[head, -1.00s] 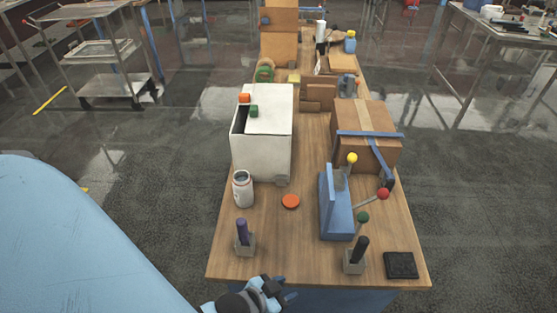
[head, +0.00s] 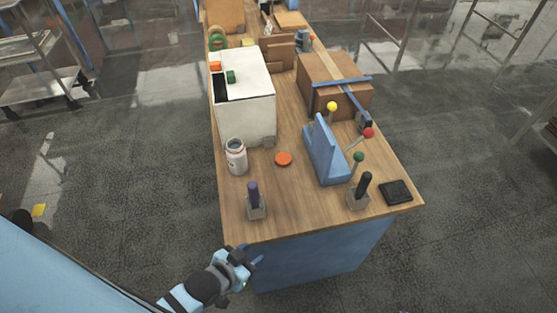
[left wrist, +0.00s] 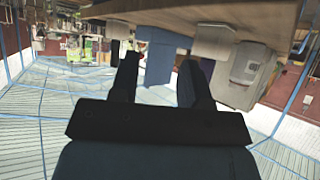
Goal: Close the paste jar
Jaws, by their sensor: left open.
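An open white-grey jar (head: 236,157) stands upright on the table, in front of the white box's left corner. An orange-red round lid (head: 283,158) lies flat on the table to the right of the jar, apart from it. My left gripper (head: 250,262) is off the table's near edge, low and in front of it, well apart from the jar and lid. In the left wrist view its two dark fingers (left wrist: 158,80) are apart with nothing between them. My right gripper is not in view.
A purple-handled tool in a grey holder (head: 256,202) stands near the front edge. A blue lever stand (head: 325,155), a black-handled tool (head: 361,190) and a black pad (head: 396,192) are at right. The white box (head: 250,105) and cardboard box (head: 335,85) stand behind.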

